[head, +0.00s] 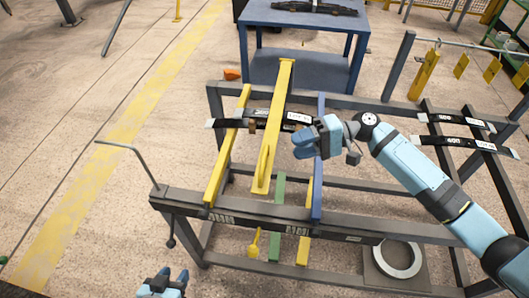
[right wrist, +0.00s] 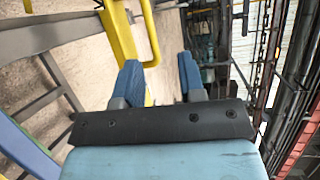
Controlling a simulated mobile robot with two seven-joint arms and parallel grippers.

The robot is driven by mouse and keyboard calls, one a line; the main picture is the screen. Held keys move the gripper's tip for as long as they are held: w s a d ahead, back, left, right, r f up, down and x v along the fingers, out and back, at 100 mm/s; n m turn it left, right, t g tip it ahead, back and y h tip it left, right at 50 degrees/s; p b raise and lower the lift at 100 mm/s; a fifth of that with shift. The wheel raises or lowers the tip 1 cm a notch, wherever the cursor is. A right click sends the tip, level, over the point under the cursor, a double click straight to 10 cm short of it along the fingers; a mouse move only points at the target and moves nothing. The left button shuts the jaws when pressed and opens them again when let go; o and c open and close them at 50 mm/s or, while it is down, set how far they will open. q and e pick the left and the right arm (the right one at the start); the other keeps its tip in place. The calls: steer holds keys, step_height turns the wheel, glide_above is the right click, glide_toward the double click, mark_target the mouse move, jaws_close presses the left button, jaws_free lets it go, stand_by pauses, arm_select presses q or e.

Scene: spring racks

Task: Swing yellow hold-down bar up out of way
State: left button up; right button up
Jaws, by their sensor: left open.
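The yellow hold-down bar (head: 275,120) lies lengthwise over the rack, sloping from its far end toward the front rail. A yellow loop handle (head: 264,163) stands on its near part. My right gripper (head: 300,145) is just to the right of the bar, open and apart from it. In the right wrist view, the bar (right wrist: 118,35) and its loop handle (right wrist: 152,38) show beyond the open fingers (right wrist: 160,80), nearer the left finger. Nothing is between the fingertips. My left gripper (head: 168,278) is at the bottom edge, open and empty, away from the rack.
The dark rack (head: 285,215) holds dark leaf springs (head: 285,115). A second yellow bar (head: 228,145) and a blue bar (head: 319,180) flank the hold-down bar. A bent grey rod (head: 125,147) rises at the left corner. A blue table (head: 300,20) stands behind. Floor at left is clear.

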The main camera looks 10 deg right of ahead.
mark_target(264, 157)
steer(key=a, duration=0.3)
steer(key=a+f, duration=0.1)
steer(key=a, duration=0.2)
steer(key=a+p, duration=0.1)
steer(key=a, duration=0.2)
steer(key=shift+s+a+f, duration=0.15)
steer(key=shift+s+f, duration=0.15)
steer(key=shift+s, duration=0.05)
jaws_close()
